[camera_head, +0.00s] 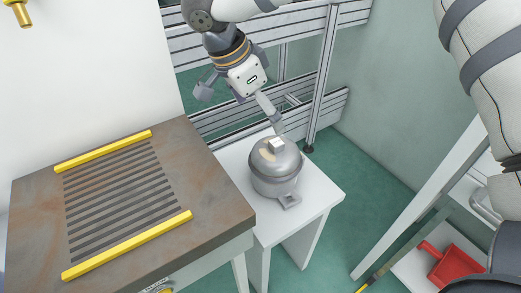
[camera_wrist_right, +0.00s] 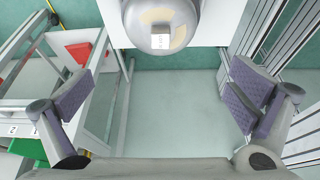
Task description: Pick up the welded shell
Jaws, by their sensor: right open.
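The welded shell (camera_head: 275,172) is a grey, rounded metal pot with a domed lid. It stands upright on a small white table (camera_head: 318,195). A small pale block sits on its lid, and a foot sticks out at its base. In the right wrist view the shell (camera_wrist_right: 160,22) is cut off by the top edge. My right gripper (camera_head: 238,107) is open and empty on the shell's far side, one finger close to the lid in the picture. In the right wrist view its fingers (camera_wrist_right: 160,97) are spread wide, with the shell ahead of them, not between them. My left gripper is not seen.
A brown workbench (camera_head: 215,190) with a slotted grate and yellow bars stands left of the white table. An aluminium frame (camera_head: 325,75) stands behind. A red dustpan (camera_head: 452,268) lies at lower right. Green floor (camera_head: 365,200) is open right of the table.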

